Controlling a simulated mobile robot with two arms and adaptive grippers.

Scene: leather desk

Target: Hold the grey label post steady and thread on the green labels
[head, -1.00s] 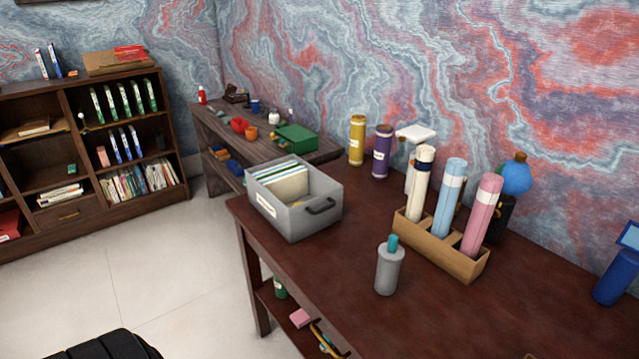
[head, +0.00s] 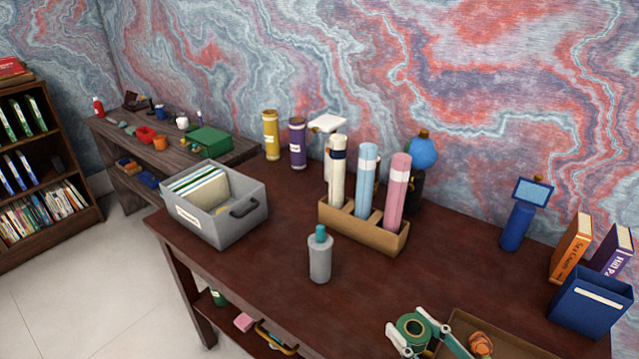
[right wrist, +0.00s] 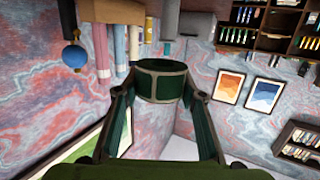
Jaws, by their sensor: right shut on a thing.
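A grey bottle-like post (head: 320,262) with a teal top stands upright on the dark desk, left of centre in the head view. It also shows upside down in the right wrist view (right wrist: 172,18). My right gripper (head: 410,329) is at the bottom of the head view, shut on a green ring-shaped label (right wrist: 162,83). The ring sits between the fingertips, above the desk and apart from the grey post. My left gripper is not in view.
A wooden holder (head: 365,231) with several rolls stands behind the post. A grey file box (head: 232,224) is at left. A tray (head: 535,346) with an orange object (head: 480,343) lies at front right. A blue post (head: 517,228) and books stand at right. Mid-desk is clear.

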